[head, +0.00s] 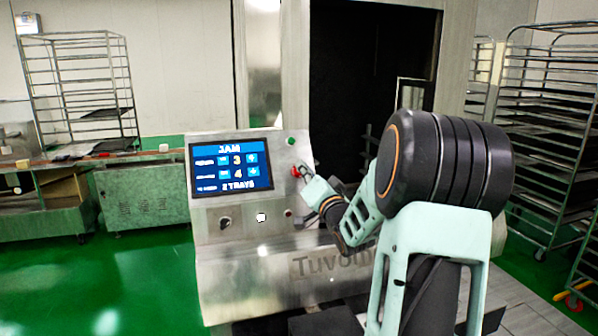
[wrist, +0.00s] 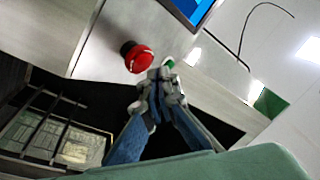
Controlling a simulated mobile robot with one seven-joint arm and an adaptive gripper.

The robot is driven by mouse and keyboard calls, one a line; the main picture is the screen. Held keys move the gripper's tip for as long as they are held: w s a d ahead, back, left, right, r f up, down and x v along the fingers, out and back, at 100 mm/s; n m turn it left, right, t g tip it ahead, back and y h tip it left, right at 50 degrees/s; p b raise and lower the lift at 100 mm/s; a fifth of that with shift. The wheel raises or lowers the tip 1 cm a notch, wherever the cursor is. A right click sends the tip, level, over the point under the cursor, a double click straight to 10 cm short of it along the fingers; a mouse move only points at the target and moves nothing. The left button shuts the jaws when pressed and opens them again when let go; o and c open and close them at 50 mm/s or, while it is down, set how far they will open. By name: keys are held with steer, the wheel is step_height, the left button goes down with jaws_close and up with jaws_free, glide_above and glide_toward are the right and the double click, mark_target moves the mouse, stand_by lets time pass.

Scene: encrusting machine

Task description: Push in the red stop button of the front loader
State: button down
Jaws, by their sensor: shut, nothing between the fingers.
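The red stop button (head: 295,171) is on the steel control panel (head: 290,152), right of the screen; my gripper's tip partly overlaps it in the head view. In the wrist view the red button (wrist: 139,60) is a round red cap on a dark collar, just left of my fingertips. My gripper (head: 305,173) is shut and empty, its fingers reaching toward the panel at the button. The wrist view shows the closed gripper (wrist: 162,78) beside the button; I cannot tell whether they touch.
A lit screen (head: 230,165) reads JAM. A green button (head: 291,141) sits above the red one. Smaller knobs (head: 225,223) are on the lower panel. A dark opening (head: 370,70) is behind the panel. Tray racks (head: 75,90) stand left, others (head: 550,120) right.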

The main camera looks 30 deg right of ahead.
steer(key=shift+w+d+f+b, duration=0.1)
steer(key=shift+w+f+b, duration=0.15)
steer(key=shift+w+b, duration=0.15)
steer(key=shift+w+d+f+b, duration=0.1)
steer(key=shift+w+f+b, duration=0.15)
steer(key=shift+w+b, duration=0.1)
stand_by(1.1)
steer(key=shift+s, duration=0.1)
steer(key=shift+s+a+r, duration=0.2)
steer(key=shift+s+r, duration=0.3)
steer(key=shift+s, duration=0.15)
steer(key=s+r, duration=0.1)
steer(key=s+r+p, duration=0.1)
steer(key=s+a+p, duration=0.1)
steer(key=s, duration=0.1)
steer(key=shift+r, duration=0.4)
